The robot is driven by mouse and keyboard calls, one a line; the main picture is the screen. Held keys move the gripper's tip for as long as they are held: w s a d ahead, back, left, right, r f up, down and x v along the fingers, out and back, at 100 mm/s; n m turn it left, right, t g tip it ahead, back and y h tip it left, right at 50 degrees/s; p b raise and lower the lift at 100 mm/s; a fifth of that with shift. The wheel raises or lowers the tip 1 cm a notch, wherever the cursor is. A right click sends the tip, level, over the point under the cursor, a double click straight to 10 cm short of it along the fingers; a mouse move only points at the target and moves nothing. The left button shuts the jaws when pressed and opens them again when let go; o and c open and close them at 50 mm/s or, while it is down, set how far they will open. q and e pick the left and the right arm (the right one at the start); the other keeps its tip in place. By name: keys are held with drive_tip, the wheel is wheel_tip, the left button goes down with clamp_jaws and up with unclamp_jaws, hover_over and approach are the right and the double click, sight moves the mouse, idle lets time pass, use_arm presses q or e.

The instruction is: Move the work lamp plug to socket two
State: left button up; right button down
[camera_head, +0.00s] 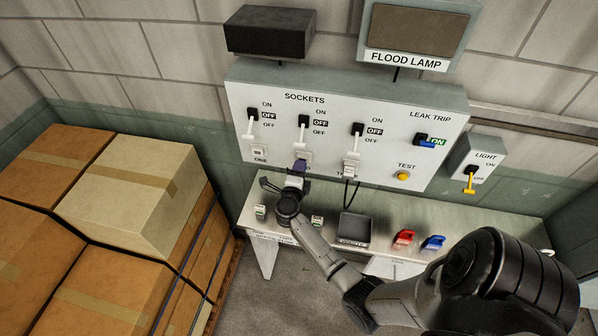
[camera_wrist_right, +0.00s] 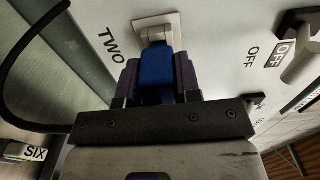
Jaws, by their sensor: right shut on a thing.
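My right gripper (camera_head: 299,166) is at socket two on the grey socket panel (camera_head: 390,105). In the right wrist view the gripper (camera_wrist_right: 157,78) is shut on a blue plug (camera_wrist_right: 156,67), with a purple-grey finger on each side. The plug's front end meets the pale plate of socket two (camera_wrist_right: 158,24), beside the word TWO; I cannot tell how deep it sits. In the head view the gripper hides the plug and most of that socket. Socket one (camera_head: 259,151) looks empty. Socket three (camera_head: 350,170) has a pale plug with a black cord hanging down. My left gripper is not in view.
Switch levers (camera_head: 302,130) above the sockets point down, by OFF. The leak trip lever (camera_head: 425,141) is blue beside a green ON. Below, a bench (camera_head: 480,226) bears a dark tray (camera_head: 355,228), a red item (camera_head: 404,238) and a blue item (camera_head: 433,242). Boxes (camera_head: 130,190) stand left.

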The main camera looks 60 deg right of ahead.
drive_tip(key=shift+w+d, duration=0.2)
drive_tip(key=shift+d, duration=0.5)
drive_tip(key=c, duration=0.7)
unclamp_jaws()
drive_tip(key=shift+c, duration=0.2)
drive_tip(key=shift+s+a, duration=0.1)
drive_tip(key=shift+a, duration=0.25)
drive_tip(key=p+v, duration=0.2)
drive_tip(key=v, duration=1.1)
drive_tip(key=shift+p, duration=0.4)
